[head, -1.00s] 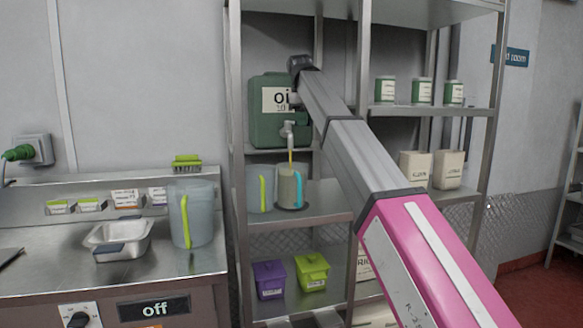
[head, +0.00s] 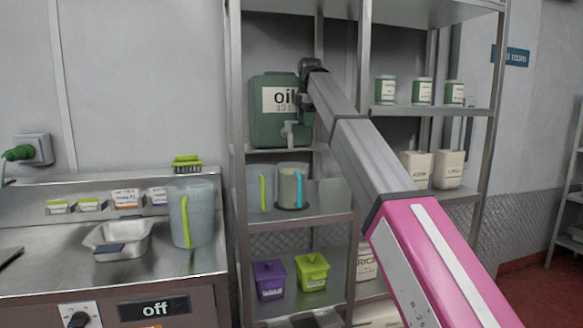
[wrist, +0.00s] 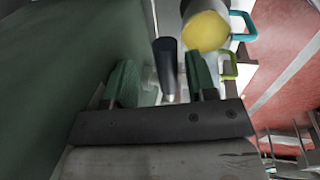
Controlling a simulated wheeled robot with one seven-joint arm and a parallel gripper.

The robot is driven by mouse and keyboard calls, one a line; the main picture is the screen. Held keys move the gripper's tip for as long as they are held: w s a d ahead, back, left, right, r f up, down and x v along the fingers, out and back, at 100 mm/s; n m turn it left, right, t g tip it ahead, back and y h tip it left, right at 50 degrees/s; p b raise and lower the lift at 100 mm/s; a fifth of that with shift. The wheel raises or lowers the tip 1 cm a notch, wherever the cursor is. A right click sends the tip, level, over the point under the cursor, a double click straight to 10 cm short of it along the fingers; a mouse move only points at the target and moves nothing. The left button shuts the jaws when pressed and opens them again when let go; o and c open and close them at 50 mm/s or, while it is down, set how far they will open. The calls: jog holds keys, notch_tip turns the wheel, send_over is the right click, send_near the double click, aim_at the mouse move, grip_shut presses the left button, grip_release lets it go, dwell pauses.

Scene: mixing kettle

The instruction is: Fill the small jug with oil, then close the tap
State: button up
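The green oil container (head: 268,125) stands on the shelf with its pale tap (head: 289,134) at the front. No stream shows below the tap. The small jug with a cyan handle (head: 289,187) stands upright on the shelf beneath the tap. In the wrist view, yellow oil fills much of this jug's mouth (wrist: 206,31). My gripper (wrist: 163,82) is open. Its green fingers stand apart on either side of a dark lever (wrist: 167,62), apparently the tap handle, with gaps on both sides. In the head view, my arm partly covers the container's right edge.
A jug with a lime handle (head: 258,187) stands left of the small jug. A larger jug (head: 192,216) and a metal tray (head: 118,240) are on the counter at left. Purple (head: 269,279) and lime (head: 312,271) tubs sit on the shelf below. Shelf posts flank the area.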

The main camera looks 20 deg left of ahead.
jog(key=shift+d+r, duration=0.1)
notch_tip(320, 180, up, 7)
jog(key=s, duration=0.1)
jog(key=shift+s+d, duration=0.15)
jog(key=shift+d, duration=0.3)
dwell(0.8)
